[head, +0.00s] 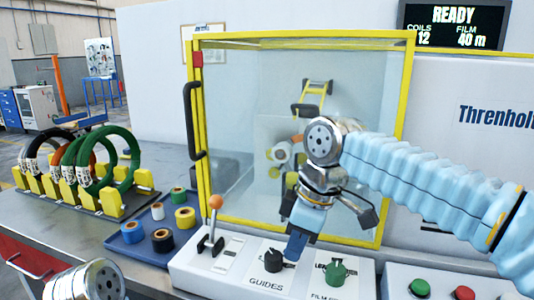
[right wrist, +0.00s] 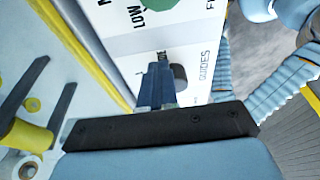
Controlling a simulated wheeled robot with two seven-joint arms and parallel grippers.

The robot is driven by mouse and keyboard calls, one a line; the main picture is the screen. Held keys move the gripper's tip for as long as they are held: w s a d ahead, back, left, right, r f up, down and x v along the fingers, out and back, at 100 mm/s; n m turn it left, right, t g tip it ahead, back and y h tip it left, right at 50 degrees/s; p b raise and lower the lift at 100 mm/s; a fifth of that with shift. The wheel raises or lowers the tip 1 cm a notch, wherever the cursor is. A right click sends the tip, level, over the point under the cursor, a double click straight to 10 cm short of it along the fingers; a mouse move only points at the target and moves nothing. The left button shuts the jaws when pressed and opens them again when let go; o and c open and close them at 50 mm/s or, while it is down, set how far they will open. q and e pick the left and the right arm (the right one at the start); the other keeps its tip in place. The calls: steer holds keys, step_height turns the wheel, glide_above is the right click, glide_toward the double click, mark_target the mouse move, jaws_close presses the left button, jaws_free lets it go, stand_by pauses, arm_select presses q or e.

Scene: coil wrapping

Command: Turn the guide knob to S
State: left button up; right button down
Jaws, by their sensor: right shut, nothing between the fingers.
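The guide knob (head: 272,254) is a small black knob on the white panel, above the printed word GUIDES. In the right wrist view the knob (right wrist: 181,74) is dark grey and partly hidden behind my fingers. My right gripper (head: 293,258) points down, its fingers shut and empty, just right of the knob in the head view. In the right wrist view my gripper (right wrist: 158,62) overlaps the knob's side; I cannot tell whether it touches. The S mark and the knob's setting are not readable. My left gripper is out of view; only metal of that arm shows at lower left.
A green film knob (head: 336,272) is close right of my gripper. A lever with an orange ball (head: 215,202) stands to the left. Green (head: 419,288) and red (head: 463,293) buttons lie further right. The yellow-framed clear door (head: 235,130) stands behind. A blue tray (head: 128,235) holds several rolls.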

steer(key=shift+d, duration=0.1)
steer(key=shift+d+r, duration=0.1)
steer(key=shift+d, duration=0.1)
steer(key=shift+a+v, duration=0.2)
steer(key=shift+v, duration=0.75)
steer(key=shift+a+v, duration=0.2)
steer(key=shift+v, duration=0.75)
steer(key=shift+a+v, duration=0.25)
steer(key=shift+v, duration=0.65)
steer(key=shift+w+r, duration=0.2)
